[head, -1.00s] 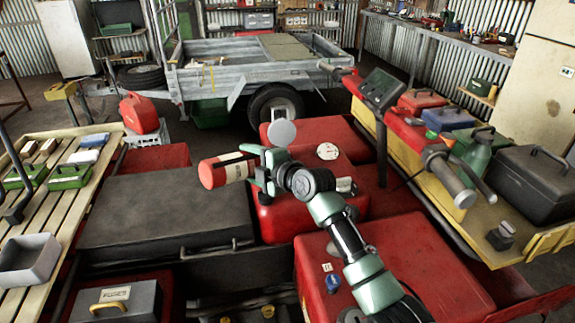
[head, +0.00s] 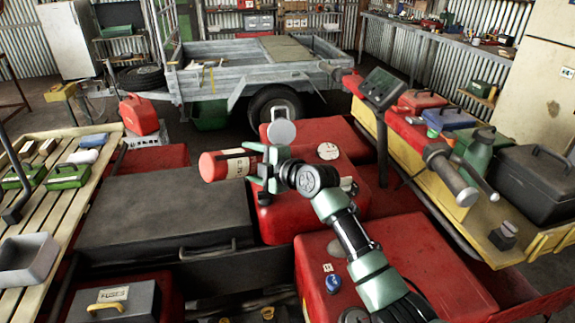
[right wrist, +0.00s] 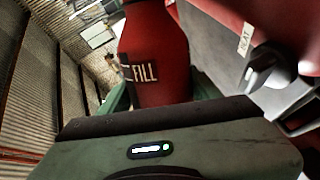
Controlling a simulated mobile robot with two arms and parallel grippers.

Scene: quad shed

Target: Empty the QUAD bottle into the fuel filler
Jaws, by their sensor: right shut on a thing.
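My right gripper (head: 266,168) is shut on a red bottle (head: 212,167) with a white label. The bottle lies nearly level above the red tank and sticks out to the left of the jaws. In the right wrist view the bottle (right wrist: 158,50) fills the middle between green fingers, and its label shows "FILL". A round grey lid (head: 282,131) stands raised just behind the gripper on the red tank (head: 295,216). The filler opening itself is hidden or not clearly seen. My left gripper is out of view.
A grey rack box (head: 165,212) lies left of the tank. A slatted bench (head: 75,225) is at left, a trailer (head: 250,75) behind.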

